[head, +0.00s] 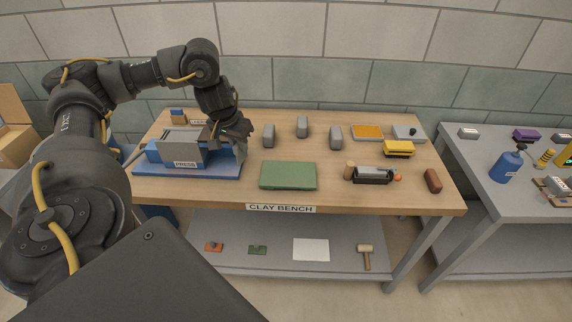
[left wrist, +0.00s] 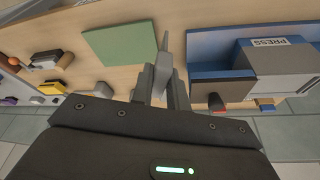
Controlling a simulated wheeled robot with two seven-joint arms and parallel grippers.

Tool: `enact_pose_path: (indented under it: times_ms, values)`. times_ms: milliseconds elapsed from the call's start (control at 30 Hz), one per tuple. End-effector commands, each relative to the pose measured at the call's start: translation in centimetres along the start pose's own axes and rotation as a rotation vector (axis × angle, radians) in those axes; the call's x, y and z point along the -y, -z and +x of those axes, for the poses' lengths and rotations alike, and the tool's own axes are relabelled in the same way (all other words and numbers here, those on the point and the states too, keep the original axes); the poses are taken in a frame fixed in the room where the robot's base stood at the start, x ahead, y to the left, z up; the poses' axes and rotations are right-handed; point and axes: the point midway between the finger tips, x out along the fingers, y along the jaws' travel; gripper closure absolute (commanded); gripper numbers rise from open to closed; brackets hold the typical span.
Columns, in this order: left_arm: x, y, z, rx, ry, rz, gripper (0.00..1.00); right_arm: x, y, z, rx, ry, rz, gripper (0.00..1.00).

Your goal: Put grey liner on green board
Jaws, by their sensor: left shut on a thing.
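The green board (head: 288,176) lies flat near the front middle of the clay bench; it also shows in the left wrist view (left wrist: 115,44). My left gripper (head: 241,141) is above the right end of the blue press base, to the left of and behind the board. In the left wrist view its fingers (left wrist: 162,85) are shut on a thin light grey piece (left wrist: 164,58), seen nearly edge-on. This looks like the grey liner, held apart from the board. My right gripper is not in view.
The press (head: 185,152) stands close left of the gripper. Grey upright blocks (head: 269,135) stand behind the board. A black roller (head: 372,175), a yellow block (head: 398,149) and an orange-topped tray (head: 368,132) are on the right. Bare wood surrounds the board.

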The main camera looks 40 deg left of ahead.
Motion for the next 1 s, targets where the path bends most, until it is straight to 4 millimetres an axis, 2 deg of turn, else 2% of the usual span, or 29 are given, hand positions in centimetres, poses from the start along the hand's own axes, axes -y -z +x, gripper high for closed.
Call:
enact_pose_path:
  times_ms: [200,367,433,600,900,1000]
  values:
    - [-2.5,3.1,3.7,0.002,-0.002,0.002,1.0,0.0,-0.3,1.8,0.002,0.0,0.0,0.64]
    - [-4.5,6.1,6.5,0.003,-0.002,0.001,1.0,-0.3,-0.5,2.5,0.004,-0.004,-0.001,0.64]
    - [-4.9,6.4,8.6,0.005,-0.001,0.0,1.0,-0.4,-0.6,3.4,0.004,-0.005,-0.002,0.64]
    - [-5.9,7.5,11.3,0.003,-0.002,0.0,1.0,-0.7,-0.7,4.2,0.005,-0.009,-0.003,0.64]
    - [-6.3,8.2,12.3,-0.001,-0.001,0.003,1.0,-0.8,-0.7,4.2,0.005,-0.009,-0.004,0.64]
    - [-6.7,8.3,13.4,0.003,0.0,0.002,1.0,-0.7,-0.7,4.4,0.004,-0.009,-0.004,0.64]
